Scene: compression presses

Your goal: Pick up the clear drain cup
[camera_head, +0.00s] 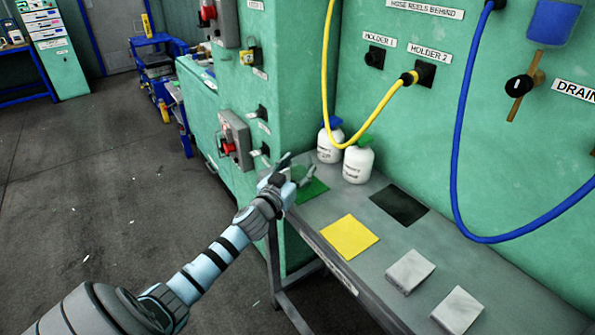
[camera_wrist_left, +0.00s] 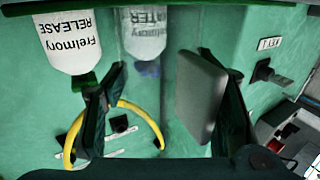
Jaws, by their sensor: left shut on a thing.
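My left gripper (camera_head: 290,174) is above the left end of the bench, over the green mat (camera_head: 312,190). The clear drain cup (camera_wrist_left: 143,88) shows only faintly in the left wrist view, as a pale see-through patch between the two fingers. The left gripper (camera_wrist_left: 165,105) is shut on it. In the head view the cup is hard to make out against the green wall and the gripper. I cannot tell whether its base touches the mat. My right gripper is not in view.
Two white bottles, one with a blue cap (camera_head: 329,148) and one with a green cap (camera_head: 358,165), stand just right of the gripper. A yellow mat (camera_head: 350,237), a black mat (camera_head: 399,205) and two grey blocks (camera_head: 409,271) lie farther along. Yellow (camera_head: 326,75) and blue (camera_head: 456,150) hoses hang above.

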